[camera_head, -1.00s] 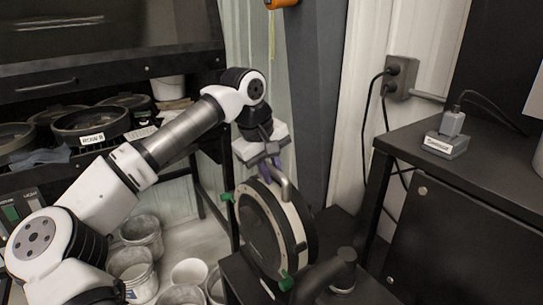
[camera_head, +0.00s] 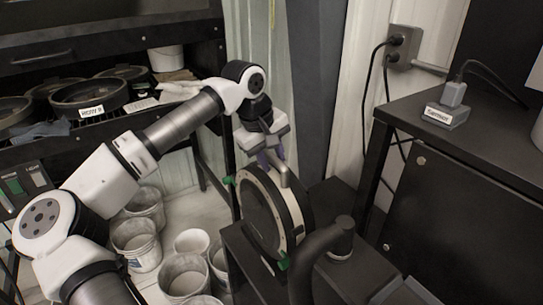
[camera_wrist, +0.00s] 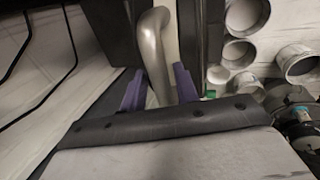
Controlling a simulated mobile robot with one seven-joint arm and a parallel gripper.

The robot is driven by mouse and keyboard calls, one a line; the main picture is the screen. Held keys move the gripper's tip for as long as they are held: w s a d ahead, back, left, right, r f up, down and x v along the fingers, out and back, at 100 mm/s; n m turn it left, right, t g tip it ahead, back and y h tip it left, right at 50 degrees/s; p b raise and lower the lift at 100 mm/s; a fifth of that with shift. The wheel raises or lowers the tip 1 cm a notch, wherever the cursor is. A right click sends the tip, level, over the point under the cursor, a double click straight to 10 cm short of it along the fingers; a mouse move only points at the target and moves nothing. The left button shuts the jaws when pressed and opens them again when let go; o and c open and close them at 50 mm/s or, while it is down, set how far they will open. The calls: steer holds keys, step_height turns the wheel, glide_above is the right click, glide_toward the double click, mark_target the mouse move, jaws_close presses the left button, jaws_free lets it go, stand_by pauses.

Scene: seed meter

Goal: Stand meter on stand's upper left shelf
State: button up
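The meter (camera_head: 262,211) is a round dark disc with a pale rim, green clips and a bent metal handle (camera_head: 287,177) on top. It stands upright on a low black surface of the stand (camera_head: 243,262), in the middle of the head view. My gripper (camera_head: 271,159) is over it, its purple fingers down at the handle. In the wrist view the handle (camera_wrist: 151,50) runs between the two fingers (camera_wrist: 160,82), one on each side. The fingers look apart, with a narrow gap on the right; contact on the left is unclear.
Several white buckets (camera_head: 135,243) stand on the floor left of the meter. A black pipe (camera_head: 318,252) rises close to its right. A shelf with round pans (camera_head: 90,95) is at the left. A black cabinet (camera_head: 460,190) with a small labelled device (camera_head: 446,115) is at the right.

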steer(key=shift+o, duration=0.8)
steer(key=b+v, duration=0.1)
steer(key=v, duration=1.1)
